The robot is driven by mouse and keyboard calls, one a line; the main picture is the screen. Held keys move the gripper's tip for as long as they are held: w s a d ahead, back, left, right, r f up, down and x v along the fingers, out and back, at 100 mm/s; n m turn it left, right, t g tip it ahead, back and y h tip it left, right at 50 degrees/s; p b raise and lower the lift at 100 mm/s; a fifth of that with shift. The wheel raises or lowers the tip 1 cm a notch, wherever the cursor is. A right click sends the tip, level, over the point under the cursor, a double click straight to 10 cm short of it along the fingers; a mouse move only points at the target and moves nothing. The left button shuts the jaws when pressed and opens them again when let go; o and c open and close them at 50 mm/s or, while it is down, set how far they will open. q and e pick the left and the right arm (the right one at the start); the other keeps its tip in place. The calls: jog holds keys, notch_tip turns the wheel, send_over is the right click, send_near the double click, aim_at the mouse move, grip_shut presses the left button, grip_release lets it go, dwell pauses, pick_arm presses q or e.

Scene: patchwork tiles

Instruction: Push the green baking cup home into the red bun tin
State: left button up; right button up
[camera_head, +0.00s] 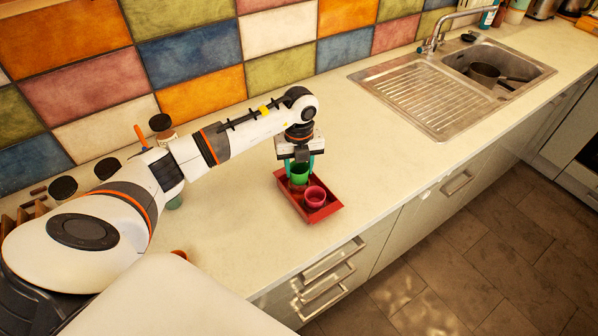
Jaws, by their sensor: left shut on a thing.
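The red bun tin (331,209) lies on the pale worktop, near its front edge. The green baking cup (298,173) is at the back end of the tin, upright. My left gripper (300,165) points down from above and is shut on the green cup. I cannot tell whether the cup's base touches the tin's floor or is seated in a hollow. A pink-red cup (315,196) stands in the front part of the tin. My right gripper is not in view.
A metal sink (470,80) with a drainer and a dark pan (484,74) is set in the worktop at the right. Jars (161,124) stand by the tiled wall at the left. The worktop (400,165) right of the tin is clear.

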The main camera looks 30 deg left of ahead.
aim_at(299, 175)
pick_arm(q)
notch_tip(299, 175, down, 2)
jog(key=shift+f+p, duration=0.2)
jog(key=shift+p, duration=0.2)
jog(key=shift+f, duration=0.35)
jog(key=shift+f, duration=0.1)
jog(key=o, duration=0.7)
jog(key=shift+c, duration=0.2)
